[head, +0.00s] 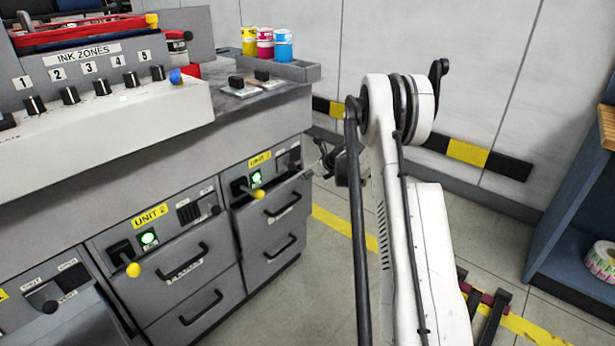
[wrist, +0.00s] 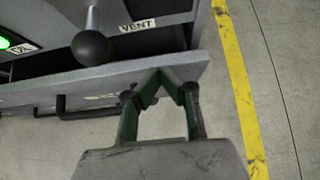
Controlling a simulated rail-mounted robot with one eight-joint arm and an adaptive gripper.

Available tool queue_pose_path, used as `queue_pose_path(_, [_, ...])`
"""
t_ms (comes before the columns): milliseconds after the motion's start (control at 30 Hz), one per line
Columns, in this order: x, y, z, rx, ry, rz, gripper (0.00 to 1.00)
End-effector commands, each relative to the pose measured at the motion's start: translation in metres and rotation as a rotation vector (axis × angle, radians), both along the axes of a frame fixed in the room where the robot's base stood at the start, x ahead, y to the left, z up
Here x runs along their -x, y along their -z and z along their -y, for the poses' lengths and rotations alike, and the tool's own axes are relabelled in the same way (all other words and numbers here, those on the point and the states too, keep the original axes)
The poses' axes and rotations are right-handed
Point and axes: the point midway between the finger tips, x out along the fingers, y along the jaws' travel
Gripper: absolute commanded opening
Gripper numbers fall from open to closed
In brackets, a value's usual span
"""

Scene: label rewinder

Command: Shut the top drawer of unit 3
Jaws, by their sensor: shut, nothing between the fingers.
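The top drawer of unit 3 (head: 285,194) is at the right end of the grey cabinet in the head view, under the yellow unit label (head: 260,158). It stands partly out: in the wrist view its front (wrist: 120,76) sits apart from the cabinet, with a dark gap behind. Its black handle (head: 282,204) also shows in the wrist view. My gripper (head: 322,158) is beside the drawer's right end. In the wrist view my gripper (wrist: 164,74) is shut and empty, its fingertips overlapping the drawer front near its right end. I cannot tell whether they touch it.
A black knob (wrist: 90,48) on a stem is above the drawer near the VENT label. A yellow-tipped lever (head: 258,194) sticks out at unit 3. The lower drawer (head: 270,250) looks closed. Open floor with a yellow line (wrist: 240,90) lies to the right.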

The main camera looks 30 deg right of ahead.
Motion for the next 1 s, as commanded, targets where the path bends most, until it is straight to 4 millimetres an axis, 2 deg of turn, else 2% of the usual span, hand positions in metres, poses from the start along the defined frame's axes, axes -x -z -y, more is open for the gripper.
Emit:
queue_pose_path(300, [-0.039, 0.0, -0.011, 0.0, -0.001, 0.0, 0.0])
queue_pose_path(600, [-0.04, 0.0, -0.012, 0.0, -0.001, 0.001, 0.0])
queue_pose_path(767, [-0.033, 0.0, -0.01, 0.0, -0.001, 0.001, 0.0])
queue_pose_path(1000, [0.003, -0.004, -0.004, 0.0, -0.006, 0.001, 0.0])
